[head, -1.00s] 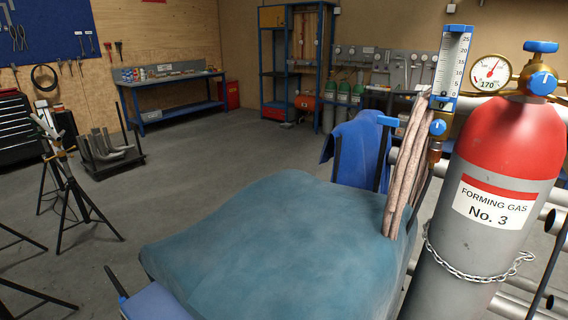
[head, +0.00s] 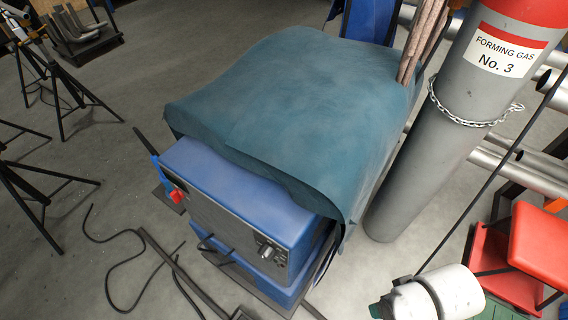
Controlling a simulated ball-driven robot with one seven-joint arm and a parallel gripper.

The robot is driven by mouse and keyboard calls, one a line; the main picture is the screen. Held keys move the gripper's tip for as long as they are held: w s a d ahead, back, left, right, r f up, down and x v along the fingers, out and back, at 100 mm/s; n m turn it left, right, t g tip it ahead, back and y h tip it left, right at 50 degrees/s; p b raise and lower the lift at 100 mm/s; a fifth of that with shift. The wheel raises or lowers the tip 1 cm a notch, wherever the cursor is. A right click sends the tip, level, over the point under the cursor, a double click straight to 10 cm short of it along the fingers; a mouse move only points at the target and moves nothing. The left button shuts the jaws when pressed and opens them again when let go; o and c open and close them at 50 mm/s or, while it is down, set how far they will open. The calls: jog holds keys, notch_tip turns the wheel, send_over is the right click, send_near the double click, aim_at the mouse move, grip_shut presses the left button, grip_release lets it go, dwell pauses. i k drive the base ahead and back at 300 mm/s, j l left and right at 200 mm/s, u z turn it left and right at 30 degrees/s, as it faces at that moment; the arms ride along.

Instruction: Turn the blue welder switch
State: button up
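The blue welder (head: 215,182) stands in the middle of the head view, its dark front panel facing the lower left. A small red part (head: 178,196), with a bit of blue beside it, sits at the panel's left end. A small light-coloured knob or fitting (head: 266,252) sits near its right end. I cannot tell which of these is the switch, or how it is set. A teal cloth (head: 290,95) covers the back and most of the top of the welder. My gripper does not show clearly enough to point out.
A grey gas cylinder (head: 425,160) with a chain stands to the right. Black cables (head: 110,270) lie on the floor in front of the welder. Black stands (head: 60,105) are at the left. Red boxes (head: 540,240) are at the right. Open floor lies behind left.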

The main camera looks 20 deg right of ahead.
aim_at(176, 194)
jog(key=i+j+u, duration=0.35)
jog(key=u, duration=0.15)
jog(key=i+j+u, duration=0.15)
jog(key=i+u, duration=0.3)
